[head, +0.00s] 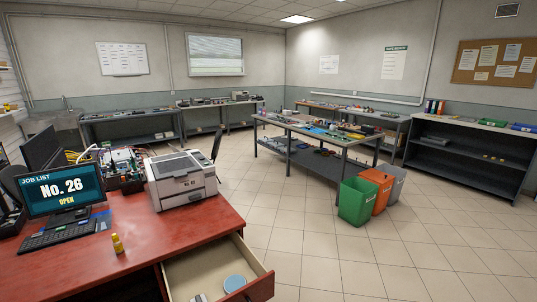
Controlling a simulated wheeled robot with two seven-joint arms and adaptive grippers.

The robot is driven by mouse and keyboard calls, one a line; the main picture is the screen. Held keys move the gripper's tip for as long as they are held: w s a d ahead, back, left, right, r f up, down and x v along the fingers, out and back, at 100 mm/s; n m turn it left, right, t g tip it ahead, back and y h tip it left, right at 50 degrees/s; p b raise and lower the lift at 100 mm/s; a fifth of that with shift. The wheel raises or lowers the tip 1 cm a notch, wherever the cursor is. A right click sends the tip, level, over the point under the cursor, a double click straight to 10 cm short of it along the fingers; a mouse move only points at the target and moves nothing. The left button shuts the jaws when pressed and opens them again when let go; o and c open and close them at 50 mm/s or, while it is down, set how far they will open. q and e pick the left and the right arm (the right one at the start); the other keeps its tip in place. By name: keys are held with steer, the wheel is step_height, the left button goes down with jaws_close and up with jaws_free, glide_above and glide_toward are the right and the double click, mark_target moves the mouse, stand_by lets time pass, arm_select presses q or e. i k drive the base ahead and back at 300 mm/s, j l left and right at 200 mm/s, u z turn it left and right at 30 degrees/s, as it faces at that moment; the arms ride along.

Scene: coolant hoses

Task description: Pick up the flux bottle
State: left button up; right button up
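A small yellow bottle (118,244), which looks like the flux bottle, stands upright on the red desk top (185,238) near its front edge, in the lower left of the head view. Its label is too small to read. It stands to the right of the keyboard and left of the open drawer. Neither of my grippers shows in the head view.
The open drawer (262,286) juts out at the desk's front and holds a blue round object (235,283). A printer (181,179), a monitor (62,191) and a keyboard (57,236) stand on the desk. Green (356,202) and orange (377,191) bins stand beyond. The right floor is clear.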

mark_target(119, 246)
steer(key=u, duration=1.3)
steer(key=i+j+z, duration=0.15)
steer(key=j, duration=0.2)
steer(key=i+j+z, duration=0.1)
steer(key=j, duration=0.25)
steer(key=i+j+z, duration=0.15)
steer(key=j, duration=0.2)
steer(key=i+j+z, duration=0.15)
steer(key=j, duration=0.25)
steer(key=i+j+z, duration=0.15)
steer(key=j, duration=0.25)
steer(key=k, duration=0.05)
